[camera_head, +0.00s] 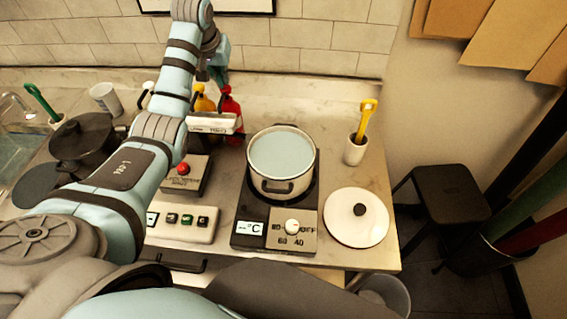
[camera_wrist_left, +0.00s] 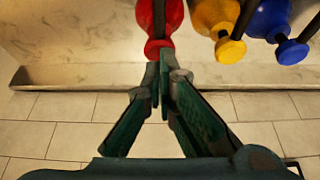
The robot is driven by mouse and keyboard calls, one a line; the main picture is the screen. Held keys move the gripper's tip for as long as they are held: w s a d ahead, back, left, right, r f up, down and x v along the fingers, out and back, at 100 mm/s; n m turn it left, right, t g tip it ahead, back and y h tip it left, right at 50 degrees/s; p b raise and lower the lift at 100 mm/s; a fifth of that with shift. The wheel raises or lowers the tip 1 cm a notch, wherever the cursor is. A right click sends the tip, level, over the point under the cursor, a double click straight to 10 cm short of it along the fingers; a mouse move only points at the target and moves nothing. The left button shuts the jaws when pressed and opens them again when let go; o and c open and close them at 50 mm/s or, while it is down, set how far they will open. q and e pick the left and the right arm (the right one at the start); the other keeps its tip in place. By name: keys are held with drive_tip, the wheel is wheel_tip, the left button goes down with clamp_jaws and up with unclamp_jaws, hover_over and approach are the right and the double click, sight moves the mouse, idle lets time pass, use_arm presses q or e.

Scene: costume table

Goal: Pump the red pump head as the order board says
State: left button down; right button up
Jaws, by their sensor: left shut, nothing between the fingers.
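The red pump bottle (camera_head: 231,103) stands at the back of the counter, left of the pot. In the left wrist view its red pump head (camera_wrist_left: 158,47) is at top centre. My left gripper (camera_head: 217,78) is over the bottle, fingers pointing down. In the left wrist view the closed fingertips (camera_wrist_left: 160,62) are right beside the red head; I cannot tell whether they touch it. Nothing is between them. A white sign (camera_head: 212,122) stands in front of the bottles, its text too small to read. I cannot tell whether it is the order board. My right gripper is out of view.
A yellow bottle (camera_head: 204,101) and a blue pump bottle (camera_wrist_left: 267,20) stand close to the red one. A pot (camera_head: 283,185) sits on the hotplate, with a white lid (camera_head: 356,218) to its right. A red-button box (camera_head: 185,175) is in front of the sign.

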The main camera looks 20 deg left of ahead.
use_arm(q)
drive_tip(key=shift+w+f, duration=0.1)
drive_tip(key=shift+f, duration=1.1)
drive_tip(key=shift+r, duration=0.1)
drive_tip(key=shift+r+p, duration=0.45)
drive_tip(key=shift+r, duration=0.75)
drive_tip(key=shift+r, duration=0.1)
drive_tip(key=shift+r, duration=2.95)
